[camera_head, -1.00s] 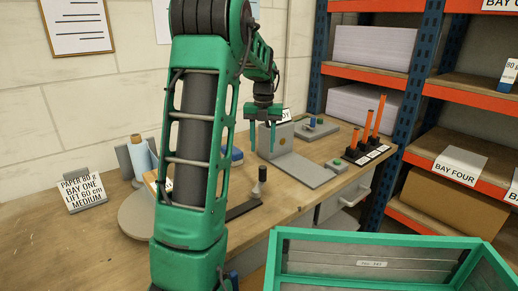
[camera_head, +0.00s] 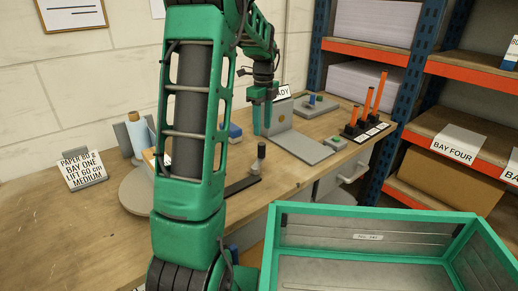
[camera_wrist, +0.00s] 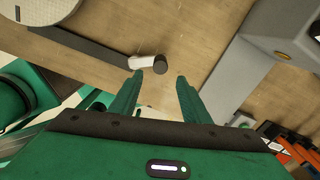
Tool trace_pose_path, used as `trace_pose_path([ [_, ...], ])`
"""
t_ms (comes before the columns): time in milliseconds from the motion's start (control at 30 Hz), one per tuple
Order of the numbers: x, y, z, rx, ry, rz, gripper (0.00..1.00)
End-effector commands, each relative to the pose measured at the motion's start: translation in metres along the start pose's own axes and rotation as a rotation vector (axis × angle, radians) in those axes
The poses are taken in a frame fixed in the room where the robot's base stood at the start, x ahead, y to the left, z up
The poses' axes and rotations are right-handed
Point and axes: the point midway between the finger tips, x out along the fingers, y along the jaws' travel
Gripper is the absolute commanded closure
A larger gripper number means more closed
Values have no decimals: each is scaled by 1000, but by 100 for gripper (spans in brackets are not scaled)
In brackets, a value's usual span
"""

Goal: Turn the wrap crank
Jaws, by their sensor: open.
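The wrap crank is a dark flat arm (camera_head: 242,186) lying just above the bench, with an upright grip and black knob (camera_head: 261,152) at its end. It runs out from the round grey turntable (camera_head: 137,192), partly hidden behind my arm. In the wrist view the crank arm (camera_wrist: 85,46) comes from the turntable (camera_wrist: 40,12), and its pale grip with dark knob (camera_wrist: 160,64) lies just beyond my fingertips. My gripper (camera_head: 263,132) is open and empty, above and behind the grip in the head view. In the wrist view the fingers (camera_wrist: 160,79) stand apart, with bare bench between them.
A grey plate with an upright block (camera_head: 281,114) stands right of my gripper. Orange posts (camera_head: 367,108) stand farther right. A roll (camera_head: 140,136) and sign (camera_head: 82,170) are at left. A green-rimmed crate (camera_head: 370,212) is in front.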

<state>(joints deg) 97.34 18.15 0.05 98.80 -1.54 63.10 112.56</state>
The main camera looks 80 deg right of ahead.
Motion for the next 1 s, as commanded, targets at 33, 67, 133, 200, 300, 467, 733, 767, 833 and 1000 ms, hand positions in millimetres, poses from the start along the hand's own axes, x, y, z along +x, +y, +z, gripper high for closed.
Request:
trace_pose_path([
  [33,5,0,0,1,1,2,57],
  [67,9,0,0,1,1,2,57],
  [133,19,1,-1,3,1,3,57],
  [200,32,0,-1,3,2,4,57],
  [300,50,1,0,3,1,4,57],
  [467,76,1,0,3,1,3,57],
  [733,100,0,0,5,1,1,57],
  [767,101,0,0,4,1,0,57],
  [833,103,0,0,4,0,0,57],
  [1000,103,0,0,4,0,0,57],
])
